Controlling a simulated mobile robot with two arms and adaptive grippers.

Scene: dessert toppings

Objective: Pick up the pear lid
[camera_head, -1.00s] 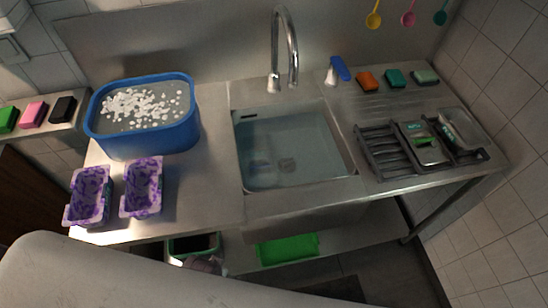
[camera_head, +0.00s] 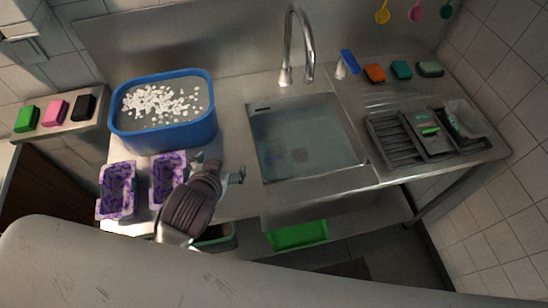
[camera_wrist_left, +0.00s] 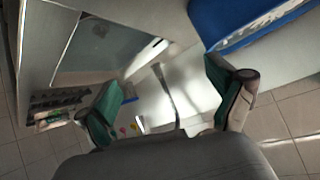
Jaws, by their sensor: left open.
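I cannot make out a pear-marked lid for certain. On the drying rack (camera_head: 389,143) at the right lie a flat grey piece with a green part (camera_head: 430,132) and a clear, pale container-like piece (camera_head: 466,118); they are too small to identify. My left gripper (camera_head: 218,169) is open and empty over the counter, just right of the purple tubs and in front of the blue basin. In the left wrist view its two green-padded fingers (camera_wrist_left: 163,98) stand wide apart with nothing between them. My right gripper is not in view.
Two purple patterned tubs (camera_head: 117,190) stand at the counter's front left. A blue basin (camera_head: 170,139) with white bits floating is behind them. The sink (camera_head: 305,140) and tall faucet (camera_head: 287,50) lie between my gripper and the rack. Sponges (camera_head: 375,73) line the back right.

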